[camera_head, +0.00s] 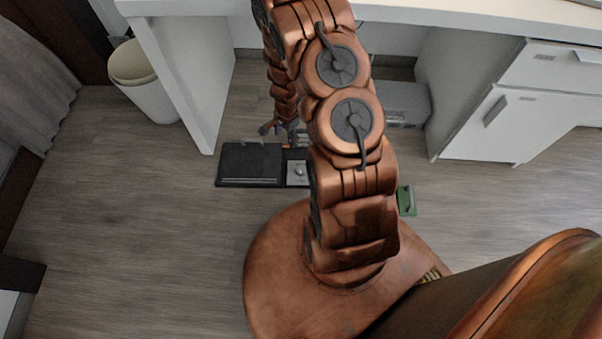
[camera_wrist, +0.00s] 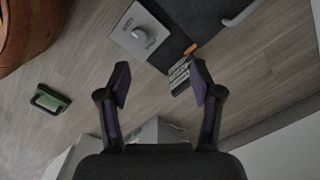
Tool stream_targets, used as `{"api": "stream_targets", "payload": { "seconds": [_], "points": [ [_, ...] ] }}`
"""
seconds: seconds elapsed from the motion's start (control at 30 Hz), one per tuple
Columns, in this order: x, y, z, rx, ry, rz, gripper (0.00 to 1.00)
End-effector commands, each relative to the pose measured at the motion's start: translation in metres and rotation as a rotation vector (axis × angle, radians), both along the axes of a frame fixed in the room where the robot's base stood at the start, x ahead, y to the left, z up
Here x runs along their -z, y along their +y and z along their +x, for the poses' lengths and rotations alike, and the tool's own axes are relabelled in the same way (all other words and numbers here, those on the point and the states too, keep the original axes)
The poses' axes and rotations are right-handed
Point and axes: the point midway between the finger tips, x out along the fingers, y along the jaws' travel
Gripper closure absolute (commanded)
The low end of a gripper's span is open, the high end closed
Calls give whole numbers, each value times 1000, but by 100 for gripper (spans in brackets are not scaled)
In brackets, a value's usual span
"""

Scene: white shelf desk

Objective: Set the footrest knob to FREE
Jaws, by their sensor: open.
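The footrest (camera_head: 250,165) is a flat black panel on the floor under the desk. It also shows at the top of the wrist view (camera_wrist: 188,18). A light grey plate at its side bears a small round knob (camera_head: 299,171), clearer in the wrist view (camera_wrist: 139,32). Small dark lettering by the knob is too small to read. An orange piece (camera_wrist: 190,49) and a dark part with pale bars lie near the footrest's edge. My gripper (camera_wrist: 159,78) is open and empty, its fingers apart and clear of the knob. In the head view my gripper (camera_head: 279,128) is beyond the footrest's far edge.
A green item (camera_head: 407,200) lies on the floor right of my arm. A grey box (camera_head: 405,103) stands under the desk. White desk panels (camera_head: 185,75) and a drawer cabinet (camera_head: 500,115) flank the space. A bin (camera_head: 145,85) stands left. Floor left of the footrest is clear.

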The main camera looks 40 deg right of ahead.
Motion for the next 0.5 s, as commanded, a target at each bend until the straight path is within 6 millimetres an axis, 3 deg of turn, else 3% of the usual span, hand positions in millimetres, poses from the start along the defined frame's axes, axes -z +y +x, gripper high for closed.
{"api": "stream_targets", "payload": {
  "seconds": [0.03,0.2,0.33,0.5],
  "points": [
    [34,-5,-8,35,19,-7,35],
    [92,-21,-25,131,49,-44,35],
    [117,-29,-33,177,63,-65,35],
    [132,-32,-38,200,72,-76,35]
  ]
}}
